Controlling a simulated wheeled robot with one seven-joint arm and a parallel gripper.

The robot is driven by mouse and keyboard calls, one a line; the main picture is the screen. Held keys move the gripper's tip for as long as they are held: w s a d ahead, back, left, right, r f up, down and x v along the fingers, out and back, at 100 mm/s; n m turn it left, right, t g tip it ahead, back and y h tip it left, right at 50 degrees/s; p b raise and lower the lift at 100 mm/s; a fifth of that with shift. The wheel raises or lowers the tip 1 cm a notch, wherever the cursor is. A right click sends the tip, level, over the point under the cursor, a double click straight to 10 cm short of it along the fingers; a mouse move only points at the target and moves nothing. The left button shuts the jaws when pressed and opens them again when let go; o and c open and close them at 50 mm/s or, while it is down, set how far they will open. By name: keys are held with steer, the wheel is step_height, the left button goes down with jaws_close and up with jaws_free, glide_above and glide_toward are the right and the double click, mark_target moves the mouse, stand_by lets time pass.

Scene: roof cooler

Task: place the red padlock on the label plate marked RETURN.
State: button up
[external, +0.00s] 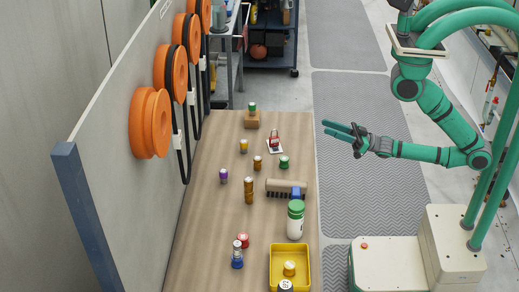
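A small red item that looks like the red padlock (275,139) is at the right side of the wooden table, at or on a small white plate (275,150). Any lettering on this plate is too small to read, so I cannot tell whether it is marked RETURN. Whether the item rests fully on the plate is also unclear. My gripper (326,127) is in the air to the right of the table, with its fingers pointing left towards it. The fingers look apart, with nothing visible between them.
Several small capped containers stand around the table (210,235). A brown brush-like block (286,187), a white bottle with a green lid (295,220) and a yellow tray (275,262) are on the right side. Orange reels (150,123) hang on the left panel.

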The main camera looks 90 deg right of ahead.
steer(key=s+f+g+h, duration=0.1)
steer(key=s+f+g, duration=0.2)
steer(key=f, duration=0.4)
steer(key=s+f+m+g+h, duration=0.1)
steer(key=s+f+g, duration=0.3)
steer(key=f, duration=0.4)
steer(key=shift+s+d+f+m+h, duration=0.3)
steer(key=shift+s+h, duration=0.3)
steer(key=shift+s, duration=0.3)
